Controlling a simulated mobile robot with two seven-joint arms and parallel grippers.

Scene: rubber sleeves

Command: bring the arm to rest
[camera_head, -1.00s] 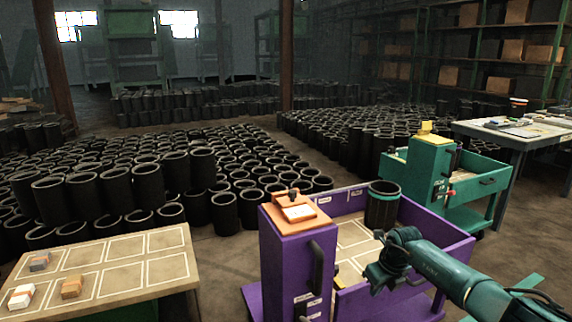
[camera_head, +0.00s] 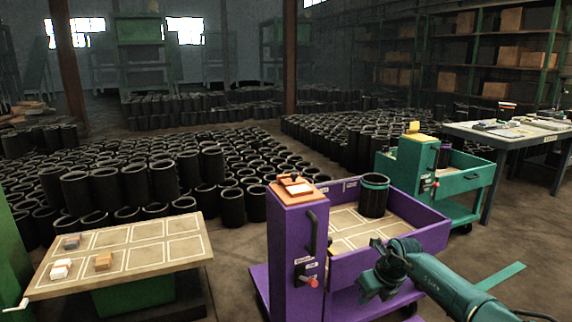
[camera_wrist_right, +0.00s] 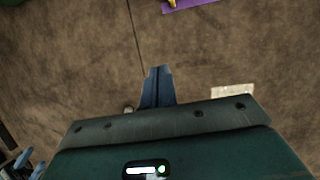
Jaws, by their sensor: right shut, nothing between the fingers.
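My right arm (camera_head: 440,280) reaches in from the lower right in the head view, in front of the purple cart. Its right gripper (camera_head: 369,288) hangs low at the cart's near side, dark and partly lost against it. In the right wrist view the two blue-grey fingers (camera_wrist_right: 158,72) are together over brown floor, with nothing between them. A black rubber sleeve with a green band (camera_head: 374,196) stands upright in the purple cart (camera_head: 428,236), apart from the gripper. My left gripper does not show.
A work table (camera_head: 130,285) with outlined squares and a few small blocks stands at left. A green cart (camera_head: 460,182) and a grey table (camera_head: 500,140) stand at right. Many black sleeves (camera_head: 150,180) fill the floor behind. Bare floor lies at lower right.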

